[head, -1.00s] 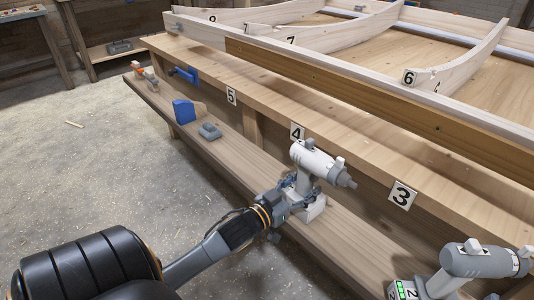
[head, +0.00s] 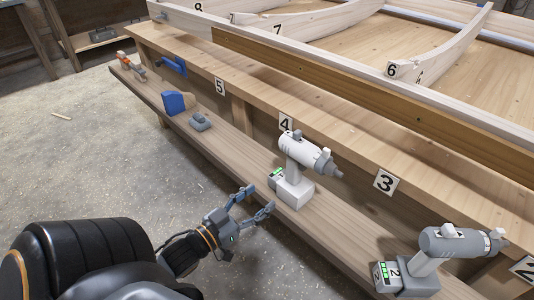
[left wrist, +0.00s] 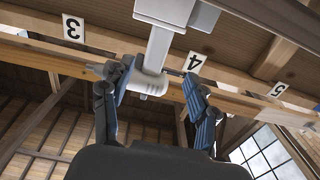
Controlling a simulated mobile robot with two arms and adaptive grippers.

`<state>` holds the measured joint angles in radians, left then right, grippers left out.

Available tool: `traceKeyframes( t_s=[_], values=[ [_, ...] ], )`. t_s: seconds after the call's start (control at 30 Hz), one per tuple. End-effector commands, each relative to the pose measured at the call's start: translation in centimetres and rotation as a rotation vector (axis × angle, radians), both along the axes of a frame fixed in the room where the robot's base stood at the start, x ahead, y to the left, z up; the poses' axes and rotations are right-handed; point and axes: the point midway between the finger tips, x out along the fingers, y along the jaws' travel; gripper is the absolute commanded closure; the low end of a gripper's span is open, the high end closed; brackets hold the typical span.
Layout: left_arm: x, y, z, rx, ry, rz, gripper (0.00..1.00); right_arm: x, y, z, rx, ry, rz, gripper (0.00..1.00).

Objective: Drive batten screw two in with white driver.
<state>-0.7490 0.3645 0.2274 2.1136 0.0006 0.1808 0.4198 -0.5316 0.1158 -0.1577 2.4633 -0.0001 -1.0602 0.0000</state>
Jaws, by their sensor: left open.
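The white driver (head: 305,158) stands upright on the lower wooden shelf, its grey nose pointing right toward the bench. Its handle and base also show in the left wrist view (left wrist: 158,48). My left gripper (head: 261,199) is open and empty, just left of the driver's base and apart from it. In the left wrist view its two fingers (left wrist: 158,82) are spread either side of the driver in the picture. A brown batten (head: 350,92) runs along the frame on the bench, with small dark spots that may be screws. I cannot tell which is screw two. My right gripper is not in view.
A grey driver (head: 455,250) marked 2 stands on the shelf at the right. A grey item (head: 200,121), a blue item (head: 175,103) and an orange item (head: 123,60) lie farther left along the shelf (head: 225,142). The floor at left is mostly clear.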

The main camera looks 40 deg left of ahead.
Motion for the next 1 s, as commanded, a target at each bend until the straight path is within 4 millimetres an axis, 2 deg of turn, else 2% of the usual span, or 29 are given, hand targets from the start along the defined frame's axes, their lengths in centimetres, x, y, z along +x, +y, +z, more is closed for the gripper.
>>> traceKeyframes(
  t_s=[0.17, 0.27, 0.47, 0.6, 0.7, 0.83, 1.0],
  values=[
    [0.2, -0.5, -0.3, 0.001, 0.022, 0.009, 0.41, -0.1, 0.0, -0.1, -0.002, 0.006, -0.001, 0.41],
    [0.7, -2.1, -1.1, 0.003, 0.094, 0.029, 0.41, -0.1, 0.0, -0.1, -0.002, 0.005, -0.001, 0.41],
    [1.3, -8.0, -3.3, 0.03, 0.352, 0.036, 0.41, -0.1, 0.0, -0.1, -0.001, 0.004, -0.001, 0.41],
    [0.3, -12.3, -3.9, 0.063, 0.525, -0.013, 0.41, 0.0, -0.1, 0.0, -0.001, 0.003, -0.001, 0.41],
    [-0.7, -14.6, -4.0, 0.086, 0.614, -0.055, 0.41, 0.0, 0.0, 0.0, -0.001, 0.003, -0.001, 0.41],
    [-1.7, -16.2, -4.0, 0.108, 0.683, -0.094, 0.41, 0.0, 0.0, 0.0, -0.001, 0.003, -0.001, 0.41],
    [-2.1, -16.6, -4.0, 0.117, 0.706, -0.106, 0.41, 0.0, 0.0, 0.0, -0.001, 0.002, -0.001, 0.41]
  ],
)
